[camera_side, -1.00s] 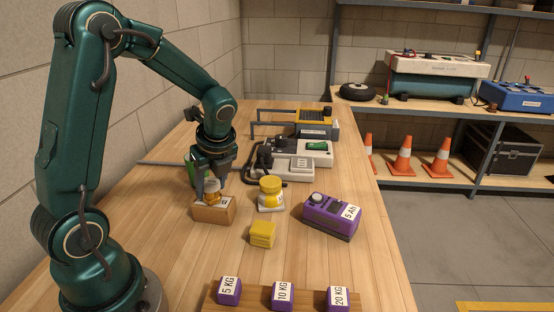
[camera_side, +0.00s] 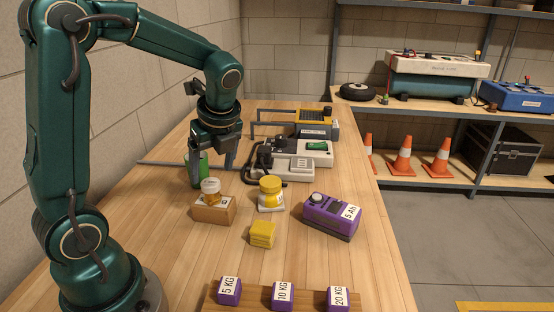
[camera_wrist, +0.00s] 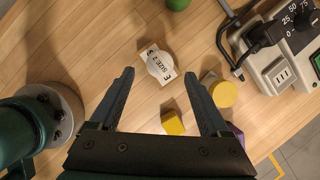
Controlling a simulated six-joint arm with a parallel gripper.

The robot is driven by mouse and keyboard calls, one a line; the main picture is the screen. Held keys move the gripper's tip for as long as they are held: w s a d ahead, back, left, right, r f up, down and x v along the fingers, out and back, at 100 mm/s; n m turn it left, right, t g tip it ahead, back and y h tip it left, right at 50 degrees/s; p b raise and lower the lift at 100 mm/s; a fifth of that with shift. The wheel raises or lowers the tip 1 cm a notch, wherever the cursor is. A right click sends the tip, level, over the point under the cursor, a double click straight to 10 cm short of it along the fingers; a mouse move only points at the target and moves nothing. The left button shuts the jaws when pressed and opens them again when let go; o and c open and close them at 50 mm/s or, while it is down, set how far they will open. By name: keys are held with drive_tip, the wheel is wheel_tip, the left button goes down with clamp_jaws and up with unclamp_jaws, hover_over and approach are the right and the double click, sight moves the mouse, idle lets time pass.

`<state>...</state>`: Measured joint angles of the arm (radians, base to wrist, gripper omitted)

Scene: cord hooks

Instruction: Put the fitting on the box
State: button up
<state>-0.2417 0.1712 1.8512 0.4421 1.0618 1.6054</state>
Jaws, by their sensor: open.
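The fitting (camera_side: 211,188), a small amber piece with a pale top, stands upright on the brown box (camera_side: 212,213). A white label shows around its foot. In the wrist view the fitting (camera_wrist: 160,66) is a pale disc seen from above, with the printed label beside it; the box there blends with the wood. My gripper (camera_side: 212,172) is open and empty, above and slightly behind the fitting, clear of it. In the wrist view its fingers (camera_wrist: 159,76) are spread wide on either side, with nothing between them.
A purple battery unit (camera_side: 332,216) lies further right. A green item (camera_side: 196,170) and grey devices (camera_side: 296,164) stand behind. Labelled purple weights (camera_side: 283,296) line the front.

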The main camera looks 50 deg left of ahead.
drive_tip(key=v, duration=0.6)
drive_tip(key=s+d+f+n+t+h, duration=0.1)
drive_tip(key=s+d+n+t+h, duration=0.3)
drive_tip(key=n, duration=1.4)
drive_tip(key=s+d+t, duration=0.1)
drive_tip(key=s+d, duration=0.3)
drive_tip(key=d, duration=0.4)
drive_tip(key=shift+s+f+t+h, duration=0.15)
drive_tip(key=shift+f+t+h, duration=0.15)
